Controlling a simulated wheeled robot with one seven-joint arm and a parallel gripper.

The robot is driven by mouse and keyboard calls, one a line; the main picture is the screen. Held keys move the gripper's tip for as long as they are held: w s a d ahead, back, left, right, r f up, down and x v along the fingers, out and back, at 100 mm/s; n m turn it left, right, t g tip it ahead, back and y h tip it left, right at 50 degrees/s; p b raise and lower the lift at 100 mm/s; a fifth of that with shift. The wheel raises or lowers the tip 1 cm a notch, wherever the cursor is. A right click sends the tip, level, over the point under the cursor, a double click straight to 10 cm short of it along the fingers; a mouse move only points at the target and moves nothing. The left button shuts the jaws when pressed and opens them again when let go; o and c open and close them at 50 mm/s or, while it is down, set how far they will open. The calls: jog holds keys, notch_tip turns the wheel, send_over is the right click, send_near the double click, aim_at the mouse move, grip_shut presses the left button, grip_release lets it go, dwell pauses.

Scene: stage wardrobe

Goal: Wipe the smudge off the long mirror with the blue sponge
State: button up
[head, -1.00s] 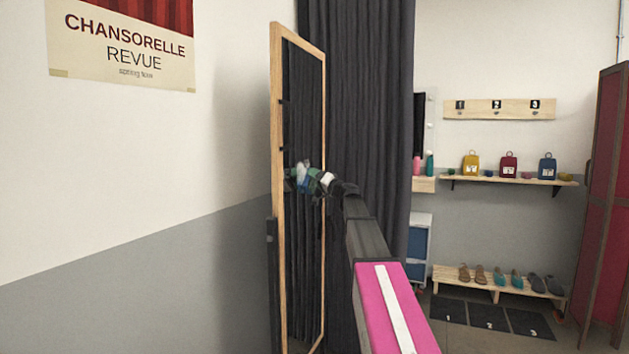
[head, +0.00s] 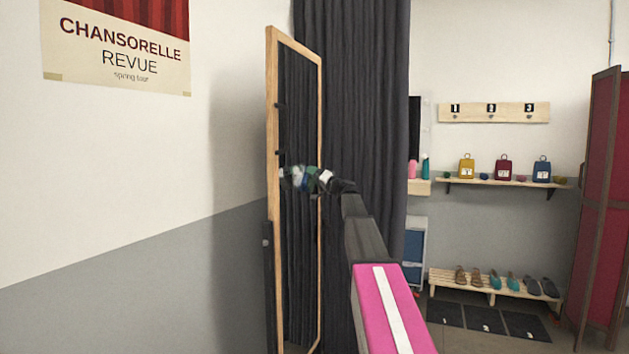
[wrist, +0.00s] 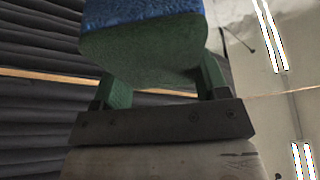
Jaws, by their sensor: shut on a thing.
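The long mirror (head: 301,225) stands upright in a light wooden frame, seen at a steep angle in the head view. My gripper (wrist: 165,78) is shut on the blue sponge (wrist: 150,48), whose blue face points away from the wrist and whose near side looks dark green. In the head view, my gripper (head: 316,180) is at about mid-height of the glass, with the sponge at or very close to it. Whether they touch cannot be told. A small pale patch shows there, but I cannot tell smudge from sponge or reflection.
A dark curtain (head: 352,90) hangs right behind the mirror. A wall with a poster (head: 115,45) is on the left. At the back right are a shelf (head: 500,182) with small bags, a shoe rack (head: 490,285) and a red folding screen (head: 602,200).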

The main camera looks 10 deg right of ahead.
aim_at(299, 170)
jog(key=shift+s+a, duration=1.2)
jog(key=shift+s, duration=0.55)
jog(key=shift+s+a, duration=1.2)
jog(key=shift+s, duration=0.55)
jog(key=shift+s+a, duration=1.2)
jog(key=shift+s, duration=0.55)
jog(key=shift+r, duration=1.05)
jog(key=shift+w+d, duration=1.05)
jog(key=shift+w, duration=0.25)
jog(key=shift+w+d, duration=0.85)
jog(key=shift+w, duration=0.5)
jog(key=shift+w+d, duration=0.8)
jog(key=shift+w, duration=0.55)
jog(key=shift+w+d, duration=0.85)
jog(key=shift+w, duration=0.5)
jog(key=shift+d, duration=0.1)
jog(key=shift+s+d, duration=0.85)
jog(key=shift+d, duration=0.35)
jog(key=shift+s+d, duration=0.85)
jog(key=shift+d, duration=0.3)
jog(key=shift+s+d, duration=0.45)
jog(key=shift+d, duration=0.2)
jog(key=shift+s+d, duration=0.4)
jog(key=shift+d, duration=0.2)
